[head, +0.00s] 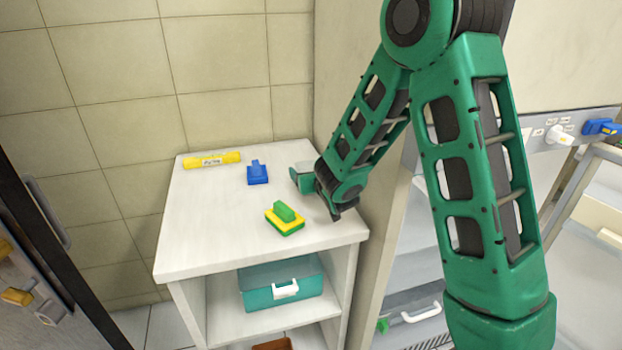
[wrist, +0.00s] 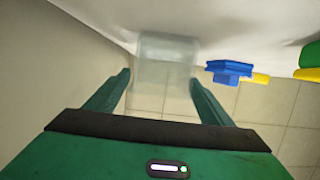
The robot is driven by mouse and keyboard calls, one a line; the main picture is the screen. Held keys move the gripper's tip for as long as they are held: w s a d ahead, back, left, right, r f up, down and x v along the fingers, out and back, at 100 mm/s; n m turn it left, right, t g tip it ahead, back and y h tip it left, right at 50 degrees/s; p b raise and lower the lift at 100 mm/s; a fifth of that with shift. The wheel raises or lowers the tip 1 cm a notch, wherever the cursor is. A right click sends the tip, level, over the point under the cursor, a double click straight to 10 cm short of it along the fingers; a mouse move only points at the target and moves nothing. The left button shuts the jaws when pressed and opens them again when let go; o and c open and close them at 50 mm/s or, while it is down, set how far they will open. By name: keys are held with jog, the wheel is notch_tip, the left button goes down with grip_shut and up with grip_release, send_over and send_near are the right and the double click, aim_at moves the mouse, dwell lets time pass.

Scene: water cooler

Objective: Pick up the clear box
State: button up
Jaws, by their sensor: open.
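The clear box (wrist: 166,62) shows in the wrist view as a pale, see-through block against the white counter surface. It lies ahead of my gripper (wrist: 160,80), in line with the gap between the two green fingers. The fingers are apart, and I see no clear grip on the box. Whether the fingertips reach past its near edge I cannot tell. In the head view the end of my arm is low over the right side of the white counter (head: 205,228). I cannot make out the clear box there.
On the counter are a blue tool (head: 257,174), a yellow tube (head: 211,160) and a green and yellow sponge (head: 285,218). The blue tool also shows right of the box in the wrist view (wrist: 229,70). A teal case (head: 268,290) sits on the shelf below. A tiled wall stands behind.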

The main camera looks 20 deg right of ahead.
jog(key=shift+w+a, duration=0.1)
jog(key=shift+w, duration=0.1)
jog(key=shift+a, duration=0.15)
jog(key=shift+d, duration=0.2)
jog(key=c, duration=1.2)
jog(key=shift+r, duration=0.1)
